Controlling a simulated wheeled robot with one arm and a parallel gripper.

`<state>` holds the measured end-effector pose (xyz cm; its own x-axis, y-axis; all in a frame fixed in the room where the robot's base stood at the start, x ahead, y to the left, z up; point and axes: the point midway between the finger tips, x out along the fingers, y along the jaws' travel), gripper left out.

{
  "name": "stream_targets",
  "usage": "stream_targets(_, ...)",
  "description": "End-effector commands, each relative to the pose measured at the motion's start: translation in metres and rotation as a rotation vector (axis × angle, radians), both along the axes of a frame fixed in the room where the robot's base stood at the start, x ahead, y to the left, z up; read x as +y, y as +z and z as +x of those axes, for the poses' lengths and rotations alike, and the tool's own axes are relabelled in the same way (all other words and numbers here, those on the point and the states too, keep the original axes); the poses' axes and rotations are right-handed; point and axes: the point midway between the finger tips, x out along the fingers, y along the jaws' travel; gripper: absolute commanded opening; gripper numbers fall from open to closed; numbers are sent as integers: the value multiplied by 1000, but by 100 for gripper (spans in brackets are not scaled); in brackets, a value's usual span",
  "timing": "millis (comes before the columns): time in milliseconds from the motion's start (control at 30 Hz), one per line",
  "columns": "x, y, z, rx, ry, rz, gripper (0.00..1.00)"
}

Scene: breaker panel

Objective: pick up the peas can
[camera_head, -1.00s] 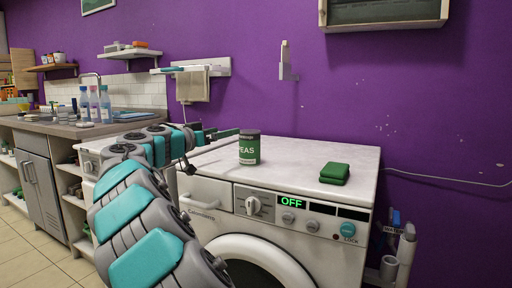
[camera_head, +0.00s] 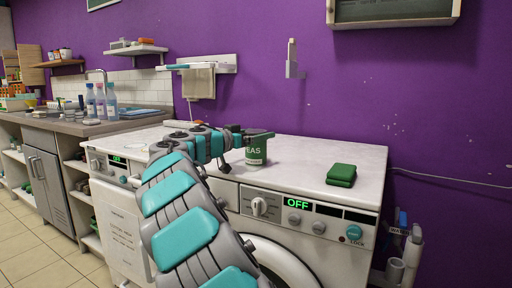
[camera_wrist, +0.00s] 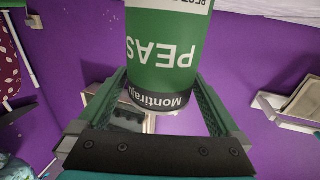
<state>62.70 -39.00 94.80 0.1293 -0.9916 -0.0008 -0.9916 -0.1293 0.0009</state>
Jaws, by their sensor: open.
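The peas can (camera_head: 257,154), green with white lettering, stands upright on the white washing machine top (camera_head: 310,152). My gripper (camera_head: 262,135) reaches in from the left at the height of the can's upper part, and a finger covers the can's top edge in the head view. In the wrist view the can (camera_wrist: 163,50) appears upside down, large and close. My gripper (camera_wrist: 165,90) is open there, one green finger on each side of the can's dark-banded end. I cannot tell whether either finger touches it.
A green sponge-like block (camera_head: 341,174) lies to the right on the machine top. The wall (camera_head: 250,90) is behind. Bottles (camera_head: 100,102) stand on the counter (camera_head: 75,125) at the left. The machine top between can and block is clear.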

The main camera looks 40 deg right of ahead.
Motion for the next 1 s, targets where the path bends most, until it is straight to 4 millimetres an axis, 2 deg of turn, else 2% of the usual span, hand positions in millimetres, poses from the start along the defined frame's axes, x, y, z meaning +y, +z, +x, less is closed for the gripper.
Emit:
stream_targets(133, 1, 0, 0, -1, 1, -1, 99)
stream_targets(1000, 1, 0, 0, -1, 1, -1, 1)
